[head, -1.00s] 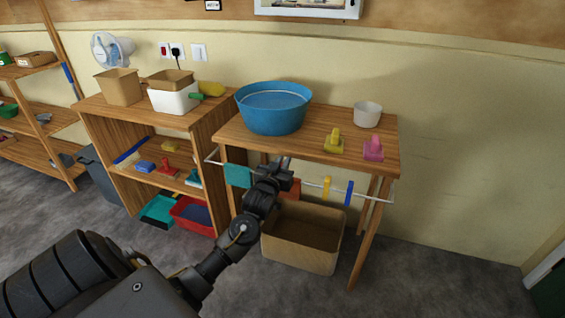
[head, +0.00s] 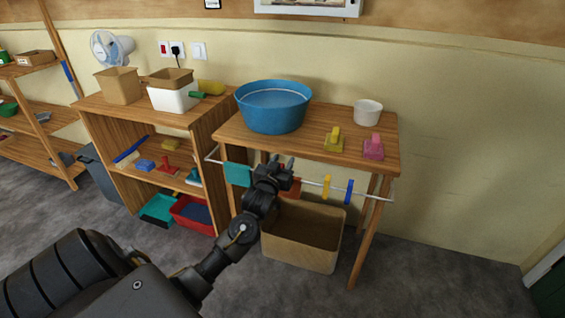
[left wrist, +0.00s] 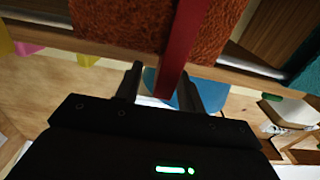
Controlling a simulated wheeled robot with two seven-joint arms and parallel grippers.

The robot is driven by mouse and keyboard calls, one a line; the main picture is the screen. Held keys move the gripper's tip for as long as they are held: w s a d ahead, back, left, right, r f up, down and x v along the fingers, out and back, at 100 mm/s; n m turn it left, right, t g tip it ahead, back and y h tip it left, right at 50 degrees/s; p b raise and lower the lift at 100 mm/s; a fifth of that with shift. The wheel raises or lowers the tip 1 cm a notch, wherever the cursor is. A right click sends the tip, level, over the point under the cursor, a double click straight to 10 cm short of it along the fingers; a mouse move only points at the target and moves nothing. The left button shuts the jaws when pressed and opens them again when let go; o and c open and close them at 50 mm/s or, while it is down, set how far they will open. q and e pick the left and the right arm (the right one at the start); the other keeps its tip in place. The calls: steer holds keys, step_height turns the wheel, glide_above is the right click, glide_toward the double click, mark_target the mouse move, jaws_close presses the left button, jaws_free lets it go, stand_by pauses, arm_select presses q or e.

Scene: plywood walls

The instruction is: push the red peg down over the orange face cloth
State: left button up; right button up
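The orange face cloth (head: 291,188) hangs on the white rail (head: 311,182) at the front of the right-hand table, partly hidden by my left gripper (head: 281,166). In the left wrist view the cloth (left wrist: 122,22) fills the top. The red peg (left wrist: 181,45) stands out in front of it as a long red bar. Its near end lies between the fingers of my left gripper (left wrist: 162,78), closer to the right finger. The fingers are apart, with a gap on the left of the peg. My right gripper is not in view.
A teal cloth (head: 238,174) hangs left of the gripper; a yellow peg (head: 327,187) and a blue peg (head: 349,191) sit on the rail to the right. The tabletop above holds a blue basin (head: 272,115). A cardboard box (head: 300,245) stands below.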

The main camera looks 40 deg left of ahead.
arm_select(q)
steer(key=v, duration=1)
steer(key=shift+s, duration=0.25)
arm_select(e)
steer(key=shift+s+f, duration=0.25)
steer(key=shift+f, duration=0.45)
arm_select(q)
steer(key=shift+d, duration=0.1)
